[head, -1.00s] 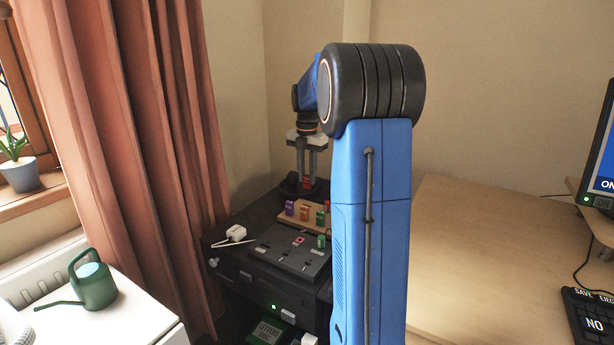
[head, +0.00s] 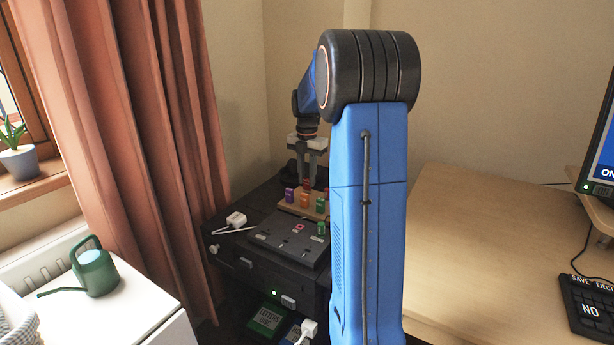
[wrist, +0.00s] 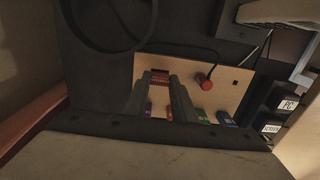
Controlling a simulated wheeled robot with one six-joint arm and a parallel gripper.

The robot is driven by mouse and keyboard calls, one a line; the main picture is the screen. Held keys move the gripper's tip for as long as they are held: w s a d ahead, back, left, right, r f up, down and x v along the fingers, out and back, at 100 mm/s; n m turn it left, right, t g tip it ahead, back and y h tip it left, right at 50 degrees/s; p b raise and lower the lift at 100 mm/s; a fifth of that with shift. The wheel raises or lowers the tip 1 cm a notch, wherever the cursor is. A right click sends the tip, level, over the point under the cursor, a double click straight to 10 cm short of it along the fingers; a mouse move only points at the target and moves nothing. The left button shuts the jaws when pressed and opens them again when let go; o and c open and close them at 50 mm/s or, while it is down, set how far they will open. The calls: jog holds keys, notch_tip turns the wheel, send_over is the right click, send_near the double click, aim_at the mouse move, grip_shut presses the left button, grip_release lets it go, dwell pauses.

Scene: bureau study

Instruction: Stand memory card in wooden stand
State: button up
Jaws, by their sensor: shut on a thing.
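My gripper (head: 309,184) points down at the back of the dark cabinet, over the wooden stand (head: 291,208). In the wrist view my gripper (wrist: 160,84) is shut on a red-brown memory card (wrist: 160,76), which shows between the fingertips above the pale wooden stand (wrist: 226,78). Whether the card touches the stand is unclear. A purple card (head: 289,194), an orange card (head: 304,200) and a green card (head: 320,205) stand upright along the stand's near edge. The fingers hide part of the stand.
A red-knobbed stick (wrist: 205,81) rises beside my fingers. My blue arm blocks the right side.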

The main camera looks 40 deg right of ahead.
jog(key=shift+f, duration=1.35)
dwell(2.3)
jog(key=o, duration=1.1)
jog(key=shift+o, duration=0.2)
notch_tip(320, 180, up, 17)
jog(key=shift+r, duration=0.2)
